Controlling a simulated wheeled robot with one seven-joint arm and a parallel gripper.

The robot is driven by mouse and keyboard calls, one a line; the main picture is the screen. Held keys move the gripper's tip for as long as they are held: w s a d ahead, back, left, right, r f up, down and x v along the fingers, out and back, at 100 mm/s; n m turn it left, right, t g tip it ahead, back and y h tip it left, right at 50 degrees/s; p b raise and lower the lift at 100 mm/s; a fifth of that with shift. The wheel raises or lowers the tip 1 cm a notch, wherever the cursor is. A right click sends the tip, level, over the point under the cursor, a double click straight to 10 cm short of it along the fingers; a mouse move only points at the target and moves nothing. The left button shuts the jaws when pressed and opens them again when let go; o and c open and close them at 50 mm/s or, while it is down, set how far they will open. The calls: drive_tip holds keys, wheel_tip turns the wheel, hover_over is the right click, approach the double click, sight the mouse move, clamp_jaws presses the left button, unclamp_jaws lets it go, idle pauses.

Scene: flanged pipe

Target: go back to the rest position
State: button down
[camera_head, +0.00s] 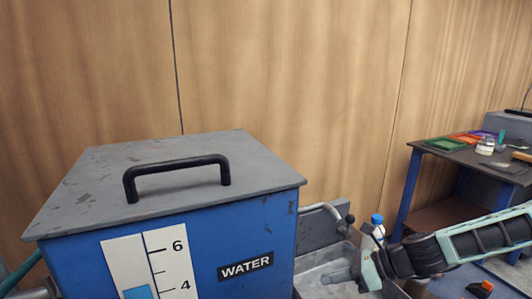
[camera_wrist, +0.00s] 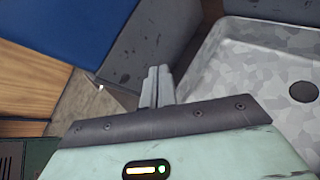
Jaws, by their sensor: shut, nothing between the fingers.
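My gripper (camera_head: 338,275) shows at the lower right of the head view, at the end of my pale green arm, over a grey metal basin. In the wrist view its two fingers (camera_wrist: 156,86) are together, shut with nothing between them. The fingers point toward the gap between the blue tank and the basin. I cannot tell whether they touch anything. No flanged pipe can be made out clearly.
A blue tank (camera_head: 215,243) marked WATER has a grey lid with a black handle (camera_head: 176,166). The grey basin (camera_wrist: 268,55) with a round drain is right of the fingers. A workbench (camera_head: 463,155) with coloured trays stands at the far right. Wood panels close the back.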

drive_tip(key=s+a+r+n+g+h+p, duration=0.1)
drive_tip(key=s+a+r+n+g+h, duration=0.15)
drive_tip(key=s+n, duration=0.45)
drive_tip(key=s+a+r+n+g+h+p, duration=0.1)
drive_tip(key=s+a+r+n+g+h, duration=0.15)
drive_tip(key=s+n, duration=0.45)
drive_tip(key=s+d+r+n+t+h+p, duration=0.1)
drive_tip(key=s+r+n+h, duration=0.2)
drive_tip(key=s+r+n, duration=0.2)
drive_tip(key=s+d+r+n+t+h+p, duration=0.1)
drive_tip(key=s+d+r+n+h, duration=0.1)
drive_tip(key=s+r+n, duration=0.4)
wheel_tip(320, 180, up, 4)
drive_tip(key=n+h, duration=0.1)
drive_tip(key=n, duration=0.6)
drive_tip(key=shift+s+n, duration=0.15)
drive_tip(key=shift+n, duration=0.15)
